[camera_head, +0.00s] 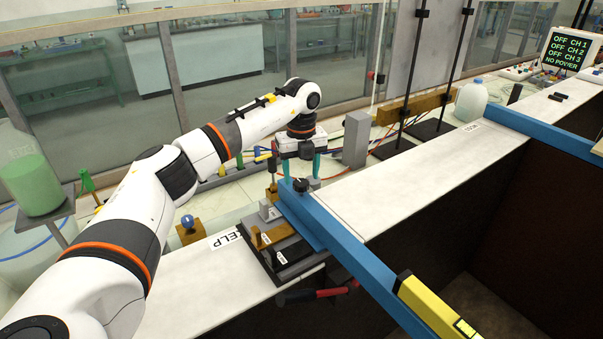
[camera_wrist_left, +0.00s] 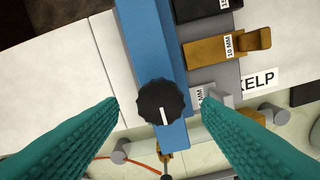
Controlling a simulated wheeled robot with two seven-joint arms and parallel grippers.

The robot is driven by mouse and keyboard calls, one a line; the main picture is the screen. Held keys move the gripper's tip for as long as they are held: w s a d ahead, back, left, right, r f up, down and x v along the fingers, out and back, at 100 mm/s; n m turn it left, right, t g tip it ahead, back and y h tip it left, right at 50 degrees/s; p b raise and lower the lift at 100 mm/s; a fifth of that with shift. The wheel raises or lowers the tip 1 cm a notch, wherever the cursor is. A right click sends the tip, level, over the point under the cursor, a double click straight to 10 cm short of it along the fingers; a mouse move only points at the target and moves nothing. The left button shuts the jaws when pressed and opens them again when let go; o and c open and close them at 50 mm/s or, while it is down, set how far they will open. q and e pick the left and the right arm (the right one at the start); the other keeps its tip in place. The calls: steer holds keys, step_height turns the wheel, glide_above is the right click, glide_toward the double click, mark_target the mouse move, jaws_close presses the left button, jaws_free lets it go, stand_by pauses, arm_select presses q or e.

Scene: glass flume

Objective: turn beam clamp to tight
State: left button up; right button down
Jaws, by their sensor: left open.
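In the left wrist view the knob (camera_wrist_left: 161,102) shows a white pointer line toward the bottom of the picture, on the blue beam (camera_wrist_left: 150,50). My left gripper (camera_head: 299,170) is above and around the beam end, its teal fingers pointing down. In the left wrist view the fingers (camera_wrist_left: 160,108) are spread wide, one on each side of the knob, with clear gaps and nothing between them touching. My right gripper is not in view.
Stepped blocks, one a brown 10 MM block (camera_wrist_left: 225,47), lie beside the beam near a KELP label (camera_head: 226,238). A yellow level (camera_head: 435,308) lies on the beam. The white ledge (camera_head: 430,180) to the right is mostly clear.

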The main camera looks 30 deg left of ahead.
arm_select(q)
steer(key=shift+f, duration=1.05)
steer(key=c, duration=1)
